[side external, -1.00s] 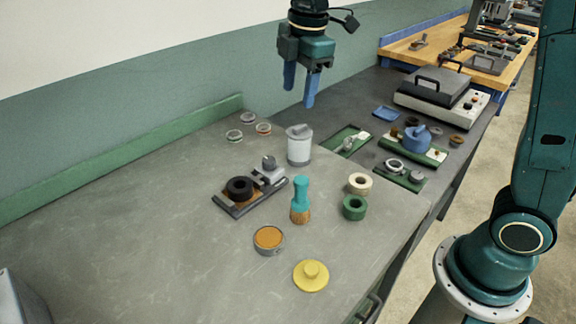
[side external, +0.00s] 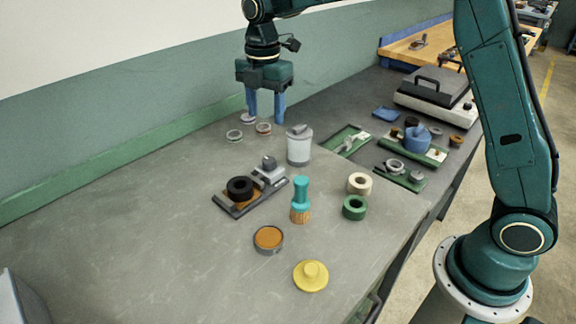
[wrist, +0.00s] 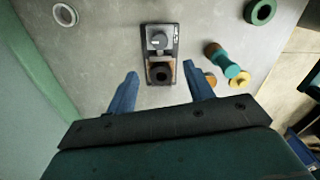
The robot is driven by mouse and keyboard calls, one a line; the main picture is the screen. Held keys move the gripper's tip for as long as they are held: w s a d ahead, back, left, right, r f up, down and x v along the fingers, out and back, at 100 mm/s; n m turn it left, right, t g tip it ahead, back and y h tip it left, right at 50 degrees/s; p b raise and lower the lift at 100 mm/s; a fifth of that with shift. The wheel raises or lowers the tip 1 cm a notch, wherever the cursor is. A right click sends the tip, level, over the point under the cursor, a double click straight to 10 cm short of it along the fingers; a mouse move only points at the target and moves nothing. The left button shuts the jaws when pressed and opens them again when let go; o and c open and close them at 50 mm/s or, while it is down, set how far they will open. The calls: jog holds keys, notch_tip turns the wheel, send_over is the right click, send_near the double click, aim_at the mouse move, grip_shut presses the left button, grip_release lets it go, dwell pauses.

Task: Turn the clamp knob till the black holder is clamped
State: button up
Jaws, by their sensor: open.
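The black holder (side external: 240,188), a thick ring, sits on the orange-brown seat of a dark clamp fixture (side external: 232,210) on the grey bench. The grey clamp knob (side external: 269,162) stands on the block at the fixture's far right end. The wrist view shows the knob (wrist: 158,40) above the holder (wrist: 161,74) in the picture. I cannot tell how tight the clamp is. My gripper (side external: 266,120) points down, open and empty, above and behind the fixture, apart from it. Its blue fingers (wrist: 160,72) frame the holder end of the fixture in the wrist view.
A grey-white canister (side external: 299,147) stands close right of the knob. A teal-handled brush (side external: 301,198) stands right of the fixture. Green (side external: 355,207) and cream (side external: 360,183) rings lie further right. Small round parts (side external: 234,135) lie near the green back rail.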

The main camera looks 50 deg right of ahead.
aim_at(268, 160)
notch_tip(268, 160, down, 13)
jog(key=shift+f, duration=0.1)
dwell(0.6)
jog(key=shift+c, duration=0.4)
jog(key=c, duration=0.9)
